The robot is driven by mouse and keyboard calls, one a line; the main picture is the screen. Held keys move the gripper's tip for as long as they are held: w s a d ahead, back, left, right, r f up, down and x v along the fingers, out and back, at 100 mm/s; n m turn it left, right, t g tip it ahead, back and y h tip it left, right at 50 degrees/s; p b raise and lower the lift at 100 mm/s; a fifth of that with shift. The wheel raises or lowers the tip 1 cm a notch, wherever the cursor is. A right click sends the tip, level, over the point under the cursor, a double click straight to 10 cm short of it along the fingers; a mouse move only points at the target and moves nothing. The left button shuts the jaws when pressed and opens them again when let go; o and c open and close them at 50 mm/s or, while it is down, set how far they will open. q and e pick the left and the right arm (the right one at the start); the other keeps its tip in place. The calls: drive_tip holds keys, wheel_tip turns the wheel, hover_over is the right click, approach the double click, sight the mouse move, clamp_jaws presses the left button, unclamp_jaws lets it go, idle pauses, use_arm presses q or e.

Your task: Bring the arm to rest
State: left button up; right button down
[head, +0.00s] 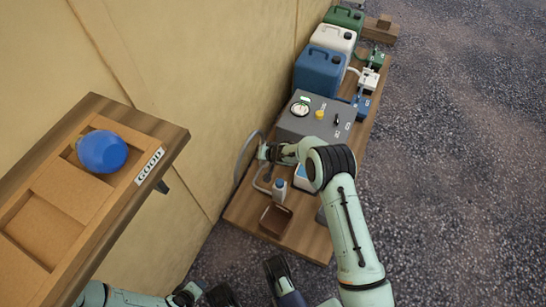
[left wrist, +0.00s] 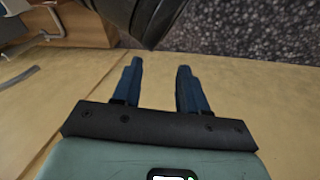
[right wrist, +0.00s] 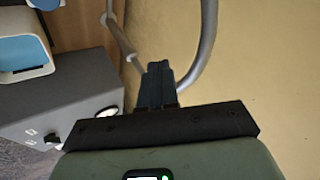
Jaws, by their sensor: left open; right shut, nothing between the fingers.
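My right arm reaches over the low wooden bench in the head view. Its gripper (head: 264,152) is beside the grey machine, close to a curved grey hose (head: 243,152). In the right wrist view the right gripper's fingers (right wrist: 158,72) are together and empty, with the hose (right wrist: 207,45) just beside them; I cannot tell whether they touch. In the left wrist view my left gripper (left wrist: 160,68) is open and empty, in front of the cream wall panel. Part of my left arm shows at the bottom of the head view; its fingertips are not clear there.
The grey machine (head: 308,118) with gauge and knobs stands on the bench (head: 308,238), with blue (head: 319,70), white (head: 333,38) and green (head: 344,16) canisters behind. Gravel at right is clear.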

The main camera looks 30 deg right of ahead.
use_arm(q)
drive_tip(key=shift+g+h, duration=0.3)
drive_tip(key=shift+g, duration=0.3)
drive_tip(key=s, duration=0.1)
drive_tip(key=s+d+r+p, duration=0.1)
drive_tip(key=s+r+p, duration=0.1)
drive_tip(key=shift+s+d+r, duration=0.2)
drive_tip(key=shift+d+r, duration=0.05)
drive_tip(key=shift+d, duration=0.05)
use_arm(e)
drive_tip(key=a+v, duration=0.1)
drive_tip(key=v, duration=0.7)
drive_tip(key=shift+s+a+r, duration=0.2)
drive_tip(key=shift+r, duration=0.25)
use_arm(q)
drive_tip(key=shift+s, duration=0.1)
